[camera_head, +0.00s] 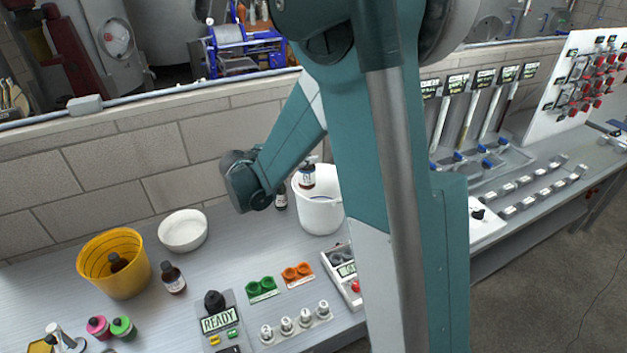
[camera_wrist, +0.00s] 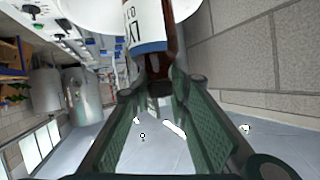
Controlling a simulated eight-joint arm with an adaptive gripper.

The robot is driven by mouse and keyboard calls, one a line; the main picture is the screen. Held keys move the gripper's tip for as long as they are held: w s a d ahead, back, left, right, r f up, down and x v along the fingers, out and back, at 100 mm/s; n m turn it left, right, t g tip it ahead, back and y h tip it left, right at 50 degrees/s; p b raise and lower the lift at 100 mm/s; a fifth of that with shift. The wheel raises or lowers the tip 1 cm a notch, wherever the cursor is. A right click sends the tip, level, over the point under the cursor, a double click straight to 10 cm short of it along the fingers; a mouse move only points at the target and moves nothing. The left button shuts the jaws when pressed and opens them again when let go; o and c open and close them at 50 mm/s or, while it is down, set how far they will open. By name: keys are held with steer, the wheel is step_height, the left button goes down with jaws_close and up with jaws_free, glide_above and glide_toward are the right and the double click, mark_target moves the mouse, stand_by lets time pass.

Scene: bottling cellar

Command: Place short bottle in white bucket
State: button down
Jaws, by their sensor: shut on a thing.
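My gripper is shut on a brown bottle (camera_wrist: 148,30) with a white and blue label, seen close up between the fingertips (camera_wrist: 160,85) in the wrist view. In the head view the held bottle (camera_head: 307,178) shows at the mouth of the white bucket (camera_head: 320,215), its upper part above the rim; I cannot tell whether it touches the bucket. My gripper is mostly hidden behind my arm there. The bucket's white wall also shows at the top of the wrist view (camera_wrist: 88,14).
Another dark bottle (camera_head: 281,198) stands just left of the white bucket. A brown bottle (camera_head: 173,279) stands beside a yellow bucket (camera_head: 127,285), which holds another bottle (camera_head: 118,262). A white bowl (camera_head: 183,232) sits near the brick wall. Control panels line the front edge.

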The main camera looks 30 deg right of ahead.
mark_target(307, 180)
steer(key=shift+f, duration=2.55)
steer(key=shift+f+b, duration=0.3)
steer(key=shift+f, duration=1.8)
steer(key=shift+f+b, duration=0.6)
steer(key=shift+b, duration=0.05)
